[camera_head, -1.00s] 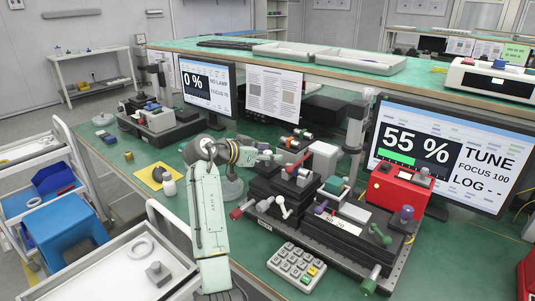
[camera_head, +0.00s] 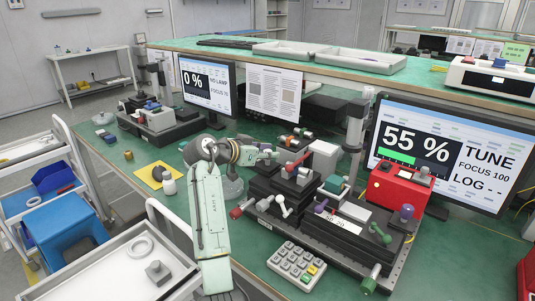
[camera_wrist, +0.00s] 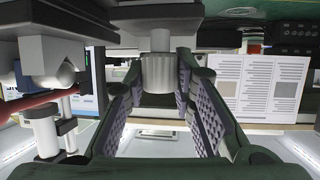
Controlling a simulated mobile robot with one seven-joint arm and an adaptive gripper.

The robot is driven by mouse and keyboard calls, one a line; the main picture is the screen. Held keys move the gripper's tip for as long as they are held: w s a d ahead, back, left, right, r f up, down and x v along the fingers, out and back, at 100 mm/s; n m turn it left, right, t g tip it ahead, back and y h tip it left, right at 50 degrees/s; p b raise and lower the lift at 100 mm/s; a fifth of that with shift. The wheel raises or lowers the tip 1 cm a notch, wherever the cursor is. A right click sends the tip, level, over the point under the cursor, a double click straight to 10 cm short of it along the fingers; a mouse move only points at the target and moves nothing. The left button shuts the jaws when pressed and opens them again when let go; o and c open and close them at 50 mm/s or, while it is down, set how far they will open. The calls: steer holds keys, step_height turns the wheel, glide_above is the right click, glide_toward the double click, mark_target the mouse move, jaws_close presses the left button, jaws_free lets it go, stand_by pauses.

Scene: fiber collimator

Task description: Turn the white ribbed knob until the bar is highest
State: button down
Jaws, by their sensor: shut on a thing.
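The white ribbed knob (camera_wrist: 158,74) is in the wrist view, upper middle, between the two dark pads of my gripper (camera_wrist: 160,92). The pads press on its two sides. In the head view my gripper (camera_head: 264,154) reaches rightward to the upper left part of the black optics stage (camera_head: 272,183). The knob cannot be made out clearly there, being small and largely hidden by the fingers. The right monitor (camera_head: 455,150) shows 55 %, with a green bar (camera_head: 397,159) under the number, and reads TUNE, FOCUS 100, LOG - -.
A red box (camera_head: 398,190) stands before the right monitor. Red, white, green and purple knobs crowd the stage. A keypad (camera_head: 296,265) lies in front. The left monitor (camera_head: 208,88) reads 0 %.

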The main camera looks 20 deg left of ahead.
steer(key=n+t+y+b, duration=0.1)
steer(key=n+y, duration=0.3)
steer(key=shift+d+y, duration=0.15)
steer(key=shift+y, duration=0.25)
steer(key=shift+n+y+p, duration=0.5)
steer(key=shift+n+y, duration=1.7)
steer(key=shift+y, duration=0.5)
steer(key=c, duration=1.3)
jaws_free()
steer(key=shift+s, duration=0.1)
steer(key=v, duration=1.2)
